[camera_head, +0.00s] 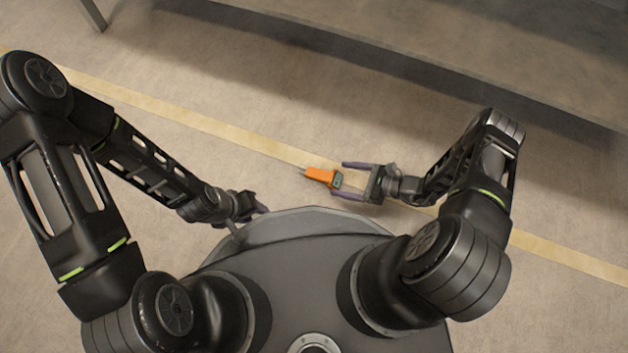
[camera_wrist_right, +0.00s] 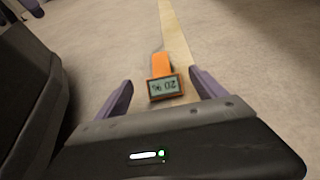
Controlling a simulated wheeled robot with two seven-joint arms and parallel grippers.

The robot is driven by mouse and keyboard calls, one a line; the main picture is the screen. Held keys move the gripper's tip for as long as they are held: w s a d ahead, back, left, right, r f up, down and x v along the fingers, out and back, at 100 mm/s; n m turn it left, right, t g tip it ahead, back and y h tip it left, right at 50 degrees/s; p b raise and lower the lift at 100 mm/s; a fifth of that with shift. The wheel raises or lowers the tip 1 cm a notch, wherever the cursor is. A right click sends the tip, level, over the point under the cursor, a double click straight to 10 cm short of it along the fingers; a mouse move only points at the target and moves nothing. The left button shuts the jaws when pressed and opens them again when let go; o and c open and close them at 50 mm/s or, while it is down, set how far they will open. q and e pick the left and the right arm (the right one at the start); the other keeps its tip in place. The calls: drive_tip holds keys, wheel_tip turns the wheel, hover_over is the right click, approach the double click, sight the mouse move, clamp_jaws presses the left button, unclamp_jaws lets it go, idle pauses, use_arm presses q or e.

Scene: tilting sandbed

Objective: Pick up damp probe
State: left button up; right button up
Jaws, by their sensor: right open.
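The damp probe (camera_head: 319,175) is an orange handheld meter with a thin grey tip pointing left and a small display at its right end. In the right wrist view the probe (camera_wrist_right: 163,87) shows its display, reading 20 % upside down. My right gripper (camera_head: 338,178) is open, with its purple fingers pointing left. The display end appears between the fingertips, with gaps on both sides in the right wrist view (camera_wrist_right: 161,79). I cannot tell the height between fingers and probe. My left gripper (camera_head: 262,209) is left of the probe, near my base; its jaw opening is unclear.
A yellow floor line (camera_head: 235,133) runs diagonally past the probe. A long grey bench-like structure (camera_head: 440,62) spans the top right, with shadow below it. A metal leg (camera_head: 93,13) stands at the top left. The floor around the probe is otherwise clear.

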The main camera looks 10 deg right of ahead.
sight(327, 176)
idle(0.3)
drive_tip(key=shift+x, duration=0.85)
drive_tip(key=shift+w+a+f+b, duration=0.2)
drive_tip(key=shift+w+a+b, duration=0.05)
drive_tip(key=shift+a+b, duration=0.1)
drive_tip(key=b+x, duration=0.2)
drive_tip(key=x, duration=0.2)
drive_tip(key=shift+f, duration=0.2)
drive_tip(key=shift+w+a+f+b, duration=0.1)
drive_tip(key=shift+w+a+b, duration=0.25)
drive_tip(key=shift+a, duration=0.1)
